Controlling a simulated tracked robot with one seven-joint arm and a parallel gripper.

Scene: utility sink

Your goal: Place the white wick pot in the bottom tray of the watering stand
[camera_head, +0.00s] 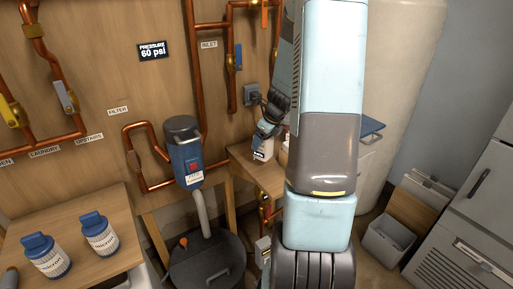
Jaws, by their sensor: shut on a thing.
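My arm comes up the right of centre and bends back down behind its own links. My gripper (264,150) is small and far off at the arm's end, over the wooden bench (241,158) by the back wall. A white part with a dark label shows there. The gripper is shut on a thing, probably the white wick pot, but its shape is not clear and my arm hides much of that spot. I cannot make out the watering stand or its bottom tray.
Copper pipes (196,85) with valves line the wooden wall. A blue-grey pump unit (186,153) stands above a dark round lid (207,266). Blue-capped white containers (102,237) stand on the left bench. Grey bins (388,240) and cabinets (480,190) stand at right.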

